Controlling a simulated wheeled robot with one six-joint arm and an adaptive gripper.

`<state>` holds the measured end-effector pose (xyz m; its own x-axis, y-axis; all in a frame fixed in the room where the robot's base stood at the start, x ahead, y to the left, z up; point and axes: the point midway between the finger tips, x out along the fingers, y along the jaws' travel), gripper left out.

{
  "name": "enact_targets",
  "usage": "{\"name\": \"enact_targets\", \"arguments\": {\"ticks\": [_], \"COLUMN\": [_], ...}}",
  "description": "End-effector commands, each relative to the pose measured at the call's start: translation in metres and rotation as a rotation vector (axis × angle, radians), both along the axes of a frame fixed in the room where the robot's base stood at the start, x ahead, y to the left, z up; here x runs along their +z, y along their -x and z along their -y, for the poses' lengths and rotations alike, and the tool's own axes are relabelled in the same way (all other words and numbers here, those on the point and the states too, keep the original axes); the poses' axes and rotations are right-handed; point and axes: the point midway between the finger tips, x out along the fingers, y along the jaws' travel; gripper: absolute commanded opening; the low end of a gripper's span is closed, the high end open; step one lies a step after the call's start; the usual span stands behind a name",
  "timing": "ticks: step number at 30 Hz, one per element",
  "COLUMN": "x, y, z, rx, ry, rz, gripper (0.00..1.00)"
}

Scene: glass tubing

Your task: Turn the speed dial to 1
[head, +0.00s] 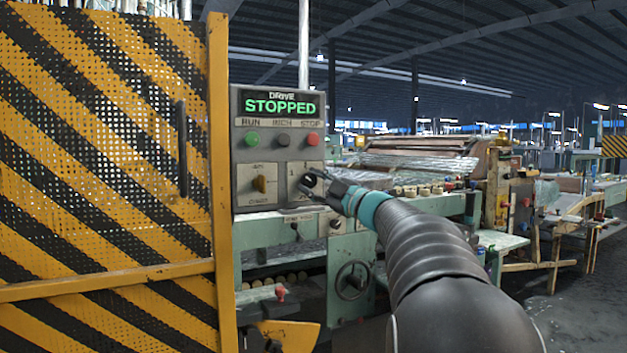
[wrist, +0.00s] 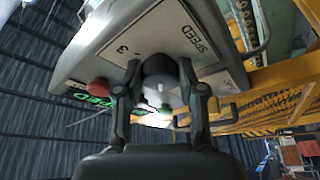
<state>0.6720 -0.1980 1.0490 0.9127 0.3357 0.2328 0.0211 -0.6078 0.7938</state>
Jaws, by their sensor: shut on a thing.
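The speed dial (wrist: 160,88) is a dark round knob with a pale front, on the drive control panel (head: 243,172). My gripper (head: 312,184) is at the panel's lower right and hides most of the dial in the head view. In the wrist view my gripper (wrist: 160,72) has one finger on each side of the dial and is shut on it. The word SPEED (wrist: 193,38) and a 3 (wrist: 123,50) show on the plate beside the dial. The dial's pointer setting cannot be read.
The panel display (head: 280,107) reads STOPPED. Below it are a green button (head: 251,139), a grey button (head: 283,140) and a red button (head: 312,139). A yellow selector (head: 261,184) sits left of the dial. A striped guard door (head: 100,150) stands close on the left.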

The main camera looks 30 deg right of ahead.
Motion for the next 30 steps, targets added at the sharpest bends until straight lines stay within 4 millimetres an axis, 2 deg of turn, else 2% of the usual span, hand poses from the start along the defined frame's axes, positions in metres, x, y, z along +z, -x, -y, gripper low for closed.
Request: {"name": "enact_targets", "arguments": {"ticks": [9,25,26,28,29,30], "x": [0.0017,0.0013,0.0013,0.0013,0.0012,0.0013], "y": [0.0,-0.0001,-0.0001,0.0,-0.0001,0.0], "z": [0.0012,0.0011,0.0011,0.001,0.001,0.001], "rx": [-0.002,-0.002,-0.002,-0.002,-0.002,-0.002], "ry": [0.122,0.146,0.146,0.146,0.145,0.145], "rz": [0.005,0.006,0.006,0.006,0.006,0.006], "gripper": [0.04,0.04,0.41,0.59,0.64,0.64]}}
